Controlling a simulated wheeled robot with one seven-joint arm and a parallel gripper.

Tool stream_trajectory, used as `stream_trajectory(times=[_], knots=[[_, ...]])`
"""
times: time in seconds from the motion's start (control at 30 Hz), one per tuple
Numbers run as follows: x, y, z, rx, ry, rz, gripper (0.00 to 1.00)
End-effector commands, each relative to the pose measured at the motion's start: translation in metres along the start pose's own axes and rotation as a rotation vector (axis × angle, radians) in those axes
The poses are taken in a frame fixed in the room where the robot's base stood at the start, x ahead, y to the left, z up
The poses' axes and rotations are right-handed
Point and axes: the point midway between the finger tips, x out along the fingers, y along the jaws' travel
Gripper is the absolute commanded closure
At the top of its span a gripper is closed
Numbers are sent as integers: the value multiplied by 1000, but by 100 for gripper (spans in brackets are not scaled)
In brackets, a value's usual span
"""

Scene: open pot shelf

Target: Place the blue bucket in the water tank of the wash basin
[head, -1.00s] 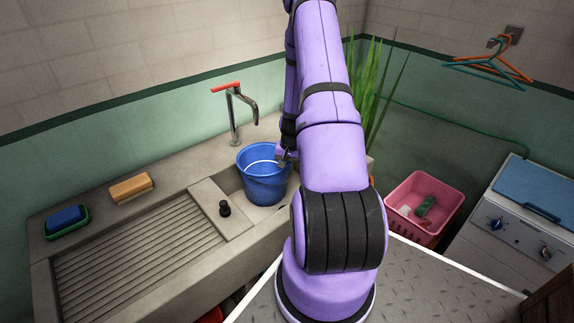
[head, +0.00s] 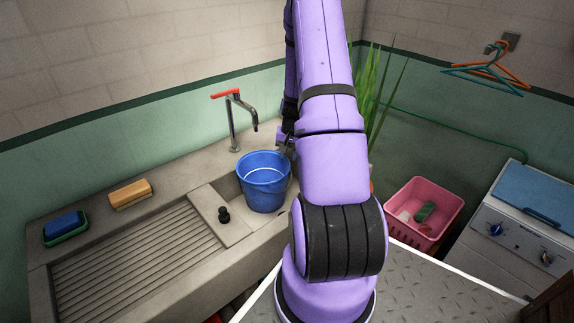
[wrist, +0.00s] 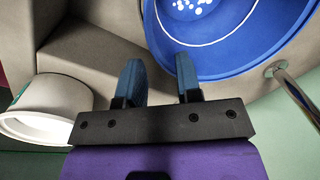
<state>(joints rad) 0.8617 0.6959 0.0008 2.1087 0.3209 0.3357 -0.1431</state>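The blue bucket (head: 264,188) stands upright in the water tank of the wash basin (head: 229,187), right of the ribbed board and below the tap. In the wrist view the bucket (wrist: 225,62) is at the upper right, with its thin pale handle across the opening. My gripper (head: 284,143) is just beyond the bucket's rim at its right back, partly hidden by my arm. In the wrist view my gripper (wrist: 158,68) has its two fingers apart with nothing between them. The fingers look clear of the bucket, the right one close to its rim.
The tap (head: 233,120) with a red handle stands behind the bucket. A black plug (head: 224,214), a tan brush (head: 131,193) and a blue sponge in a green dish (head: 66,226) are on the basin. A white round container (wrist: 45,108) is left of the fingers. A pink basket (head: 424,208) is at right.

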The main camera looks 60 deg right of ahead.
Motion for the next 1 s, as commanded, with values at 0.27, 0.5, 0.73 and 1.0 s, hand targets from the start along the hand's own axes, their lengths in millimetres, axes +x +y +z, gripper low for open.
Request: stream_trajectory(times=[0.27,0.5,0.73,1.0], knots=[[-40,0,0,0,2,0,68],[-61,-10,3,-21,8,-3,68],[-129,-69,34,-164,55,-21,68],[-216,-132,105,-366,115,-45,68]])
